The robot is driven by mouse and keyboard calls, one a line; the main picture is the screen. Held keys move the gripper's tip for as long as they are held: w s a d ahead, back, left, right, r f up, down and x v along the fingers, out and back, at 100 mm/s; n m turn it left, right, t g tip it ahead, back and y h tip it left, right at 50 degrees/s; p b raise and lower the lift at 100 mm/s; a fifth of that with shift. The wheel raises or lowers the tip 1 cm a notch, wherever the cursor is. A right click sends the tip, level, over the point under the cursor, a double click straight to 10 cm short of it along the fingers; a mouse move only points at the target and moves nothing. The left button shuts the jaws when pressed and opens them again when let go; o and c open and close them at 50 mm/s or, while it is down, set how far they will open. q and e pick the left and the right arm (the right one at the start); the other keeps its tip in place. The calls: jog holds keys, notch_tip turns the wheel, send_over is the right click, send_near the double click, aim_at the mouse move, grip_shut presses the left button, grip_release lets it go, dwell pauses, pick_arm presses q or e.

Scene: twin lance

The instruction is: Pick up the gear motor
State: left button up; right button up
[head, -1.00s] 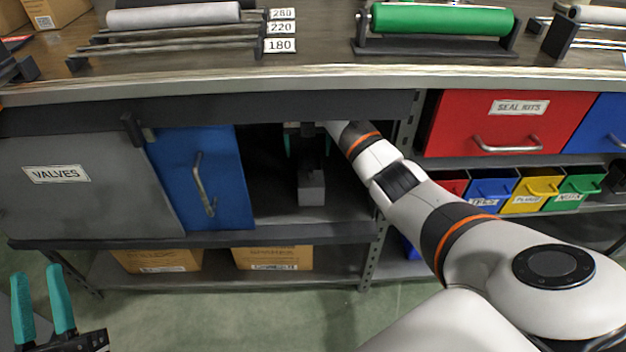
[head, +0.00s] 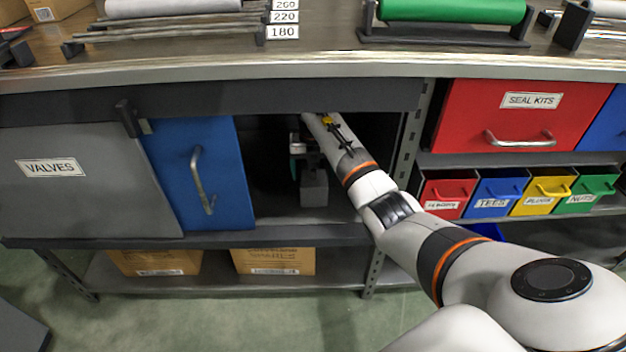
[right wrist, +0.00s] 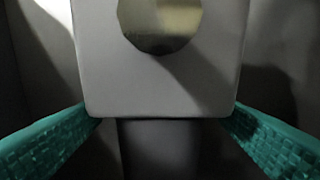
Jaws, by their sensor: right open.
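The gear motor (head: 314,188) is a grey block inside the dark open bay of the cabinet, to the right of the blue door. In the right wrist view the grey motor body (right wrist: 160,85) fills the middle, with a round brass-coloured face at its top and a darker narrower part below. My right gripper (head: 298,160) reaches into the bay at the motor, partly hidden by shadow and my own arm. In the right wrist view its teal fingers (right wrist: 160,138) are open, one on each side of the motor, with gaps visible. My left gripper is out of view.
The blue door (head: 200,172) and the grey VALVES panel (head: 70,170) stand left of the bay. A shelf post (head: 405,150) bounds it on the right. The worktop edge (head: 220,80) overhangs it. Cardboard boxes (head: 275,262) sit on the shelf below.

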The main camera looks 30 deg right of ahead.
notch_tip(320, 180, down, 2)
jog(key=shift+f, duration=0.25)
jog(key=c, duration=1.7)
jog(key=shift+w+d+r, duration=0.1)
jog(key=shift+w+r, duration=0.05)
grip_shut()
jog(key=shift+r, duration=0.15)
